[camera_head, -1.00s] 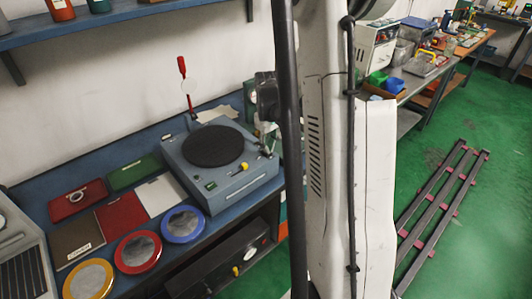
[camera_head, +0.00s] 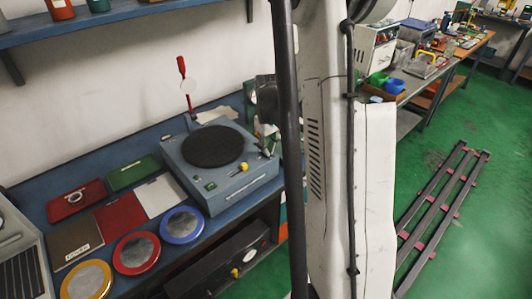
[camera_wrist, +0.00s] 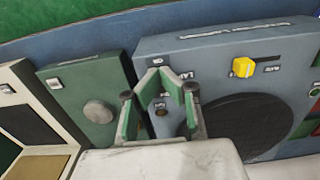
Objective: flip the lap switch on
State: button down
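The lap machine is a blue-grey box (camera_head: 205,183) with a dark round plate (camera_head: 213,146) on top. In the wrist view, its top (camera_wrist: 210,52) and dark plate (camera_wrist: 250,125) lie below my gripper. A LAP label (camera_wrist: 184,75) shows close to the fingertips. My gripper (camera_wrist: 163,72) has green-padded fingers that come together at the tips, over the machine's edge near that label. I see nothing held. A small part lies behind the fingers; I cannot tell whether it is the lap switch or whether the fingers touch it. A yellow knob (camera_wrist: 243,67) sits along the front edge.
A green box with a round knob (camera_wrist: 99,115) stands beside the machine in the wrist view. A red-handled upright (camera_head: 184,80) rises behind the machine. Blue (camera_head: 183,224), red (camera_head: 136,252) and yellow (camera_head: 87,280) rings lie on the bench.

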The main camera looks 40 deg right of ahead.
jog(key=shift+r+p, duration=1.65)
jog(key=shift+r, duration=1.85)
